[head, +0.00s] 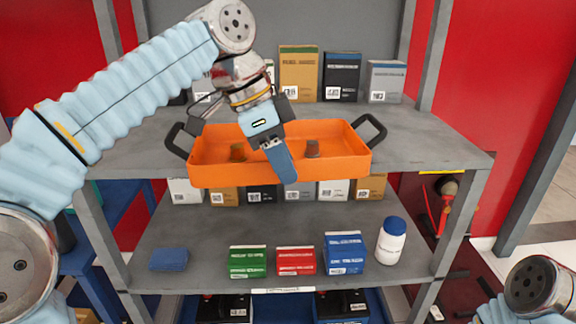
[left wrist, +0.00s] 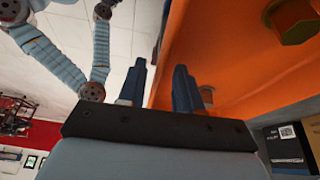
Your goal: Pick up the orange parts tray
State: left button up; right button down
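The orange parts tray (head: 215,175) sits on the grey upper shelf, with a black loop handle at each end. Two small brownish parts (head: 312,149) show inside it. My left gripper (head: 283,166) is at the middle of the tray's front wall, and one blue finger overlaps that wall in the head view. In the left wrist view the fingers (left wrist: 160,88) are spread apart, and the edge of the orange tray (left wrist: 235,55) runs up between them. I cannot tell whether either finger touches the wall. My right gripper is not in view.
Several boxes (head: 340,77) stand behind the tray. The lower shelf (head: 215,225) holds a green box (head: 248,261), a red box (head: 295,260), a blue box (head: 345,252) and a white bottle with a blue cap (head: 391,242). Grey uprights flank the shelves. The upper shelf is clear right of the tray.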

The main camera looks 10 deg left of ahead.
pick_arm(q)
jog(key=shift+s, duration=0.15)
grip_shut()
dwell(0.4)
